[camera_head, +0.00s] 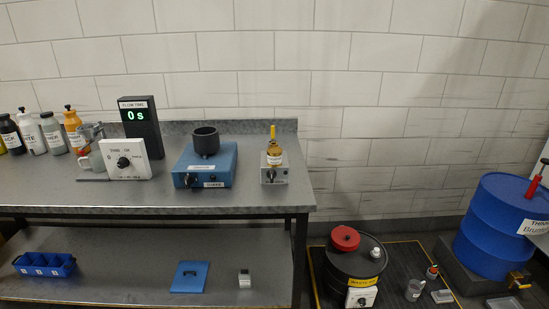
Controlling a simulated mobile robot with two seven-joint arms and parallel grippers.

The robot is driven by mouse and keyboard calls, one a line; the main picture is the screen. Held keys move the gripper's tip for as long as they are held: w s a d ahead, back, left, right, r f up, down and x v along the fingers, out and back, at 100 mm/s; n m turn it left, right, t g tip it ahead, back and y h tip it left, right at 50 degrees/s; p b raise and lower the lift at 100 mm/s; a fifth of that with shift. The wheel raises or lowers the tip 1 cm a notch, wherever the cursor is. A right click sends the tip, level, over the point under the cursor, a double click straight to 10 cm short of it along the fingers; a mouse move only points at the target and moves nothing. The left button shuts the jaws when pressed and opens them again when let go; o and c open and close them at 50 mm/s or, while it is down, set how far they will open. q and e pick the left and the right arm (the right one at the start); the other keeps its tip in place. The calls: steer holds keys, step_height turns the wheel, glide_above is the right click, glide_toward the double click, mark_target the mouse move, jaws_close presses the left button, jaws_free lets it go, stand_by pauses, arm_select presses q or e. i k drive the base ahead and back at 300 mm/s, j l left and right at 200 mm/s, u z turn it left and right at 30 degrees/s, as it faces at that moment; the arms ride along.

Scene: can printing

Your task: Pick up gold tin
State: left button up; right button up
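Nothing in view is plainly a gold tin. A small gold-amber container (272,153) with a yellow upright top stands on a small grey device (274,174) near the right end of the bench; I cannot tell whether it is a tin. Neither of my grippers is in view.
The grey bench (257,202) holds a blue machine with a black cup (206,143), a white dial box (125,158), a black timer (141,125) and several bottles (31,133). A blue bin (45,266) sits on the lower shelf. Black (354,269) and blue (501,226) drums stand right.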

mark_target(273, 153)
steer(key=i+j, duration=0.9)
steer(key=i, duration=0.15)
steer(key=z, duration=1.75)
